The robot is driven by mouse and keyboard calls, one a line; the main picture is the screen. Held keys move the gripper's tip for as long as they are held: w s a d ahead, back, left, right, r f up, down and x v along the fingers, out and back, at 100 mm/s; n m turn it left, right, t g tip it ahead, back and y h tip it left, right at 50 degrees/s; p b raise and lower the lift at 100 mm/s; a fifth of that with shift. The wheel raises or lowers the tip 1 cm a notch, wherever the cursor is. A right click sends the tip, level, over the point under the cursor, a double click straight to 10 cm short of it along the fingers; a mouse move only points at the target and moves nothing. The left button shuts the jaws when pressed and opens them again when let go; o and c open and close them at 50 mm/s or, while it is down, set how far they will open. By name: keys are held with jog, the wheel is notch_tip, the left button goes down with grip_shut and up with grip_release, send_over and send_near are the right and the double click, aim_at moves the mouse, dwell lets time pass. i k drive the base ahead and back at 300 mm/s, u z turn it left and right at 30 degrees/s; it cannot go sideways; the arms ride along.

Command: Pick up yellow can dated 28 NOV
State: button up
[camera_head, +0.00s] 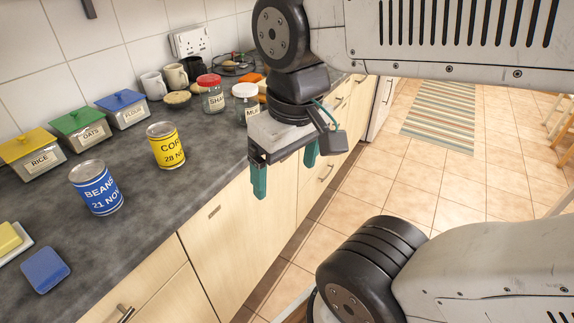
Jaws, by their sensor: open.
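A yellow can (166,146) stands upright on the dark counter, its label partly readable as "COR" and "28 NO". A blue can (96,188) labelled "BEANS 21 NOV" stands to its left and nearer. My gripper (285,173) is open and empty, with its two teal fingers pointing down. In the picture it is to the right of the yellow can, around the counter's front edge and in front of the cabinets. It is apart from both cans.
Boxes labelled RICE (32,155), OATS (82,131) and FLOUR (124,110) line the wall. A red-lidded jar (211,94) and a white-lidded jar (245,101) stand behind my gripper. A blue sponge-like block (45,270) lies front left. Counter around the yellow can is clear.

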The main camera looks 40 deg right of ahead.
aim_at(163, 138)
jog(key=z, duration=1.85)
jog(key=k, duration=1.35)
jog(key=u, duration=1.7)
jog(key=i, duration=1)
